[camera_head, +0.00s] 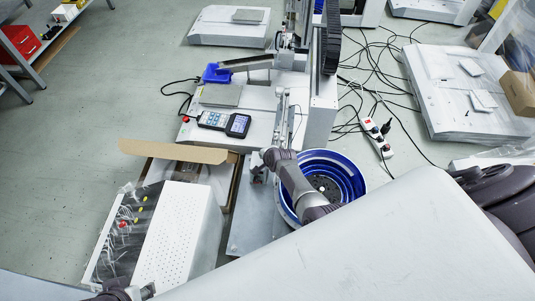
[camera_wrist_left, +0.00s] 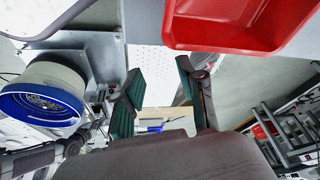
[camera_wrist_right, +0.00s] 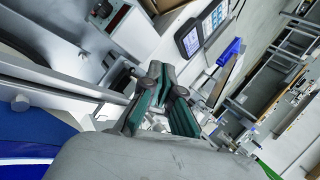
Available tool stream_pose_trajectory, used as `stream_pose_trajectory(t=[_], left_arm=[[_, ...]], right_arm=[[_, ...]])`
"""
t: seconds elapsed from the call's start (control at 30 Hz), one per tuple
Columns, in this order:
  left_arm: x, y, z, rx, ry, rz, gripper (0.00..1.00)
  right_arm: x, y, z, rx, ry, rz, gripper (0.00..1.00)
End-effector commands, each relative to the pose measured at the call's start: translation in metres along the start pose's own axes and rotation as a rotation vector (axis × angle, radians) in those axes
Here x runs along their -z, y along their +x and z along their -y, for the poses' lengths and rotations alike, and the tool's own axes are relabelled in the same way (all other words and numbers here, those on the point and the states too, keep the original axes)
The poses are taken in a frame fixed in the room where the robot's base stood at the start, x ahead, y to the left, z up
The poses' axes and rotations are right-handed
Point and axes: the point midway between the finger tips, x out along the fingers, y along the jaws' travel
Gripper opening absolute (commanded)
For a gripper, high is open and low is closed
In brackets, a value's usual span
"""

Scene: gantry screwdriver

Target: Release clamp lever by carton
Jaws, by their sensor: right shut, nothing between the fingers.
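The open carton (camera_head: 158,150) lies left of the blue-rimmed bowl (camera_head: 318,160), with a tan flap up. Between them is a small metal bracket (camera_head: 258,174); I cannot make out a clamp lever on it. My right gripper (camera_wrist_right: 164,78) is shut and empty in the right wrist view. In the head view its arm passes over the bowl and ends close to the bracket; contact cannot be told. My left gripper (camera_head: 140,290) is low at the left, by the perforated white box. In the left wrist view (camera_wrist_left: 160,72) its fingers are apart with nothing between them.
The perforated white box (camera_head: 178,225) with cables stands before the carton. A handheld controller (camera_head: 222,122) lies on the machine behind it. A red bin (camera_wrist_left: 225,30) is close in the left wrist view. A power strip (camera_head: 376,135) and cables lie at the right.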

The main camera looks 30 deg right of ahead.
Motion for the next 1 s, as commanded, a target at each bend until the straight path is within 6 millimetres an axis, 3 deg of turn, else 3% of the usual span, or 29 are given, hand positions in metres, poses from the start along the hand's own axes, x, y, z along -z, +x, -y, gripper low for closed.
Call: stream_pose_trajectory(t=[0.2, 0.63, 1.0], left_arm=[[-0.002, 0.007, 0.002, 0.005, 0.005, 0.013, 0.40], [0.001, 0.007, 0.002, 0.004, 0.007, 0.004, 0.40], [-0.001, 0.007, 0.001, 0.004, 0.005, 0.007, 0.40]], right_arm=[[0.009, -0.001, -0.001, 0.000, -0.001, 0.000, 0.00], [0.008, -0.006, -0.001, 0.001, 0.000, 0.000, 0.00], [0.009, -0.049, -0.002, 0.001, 0.001, -0.001, 0.00]])
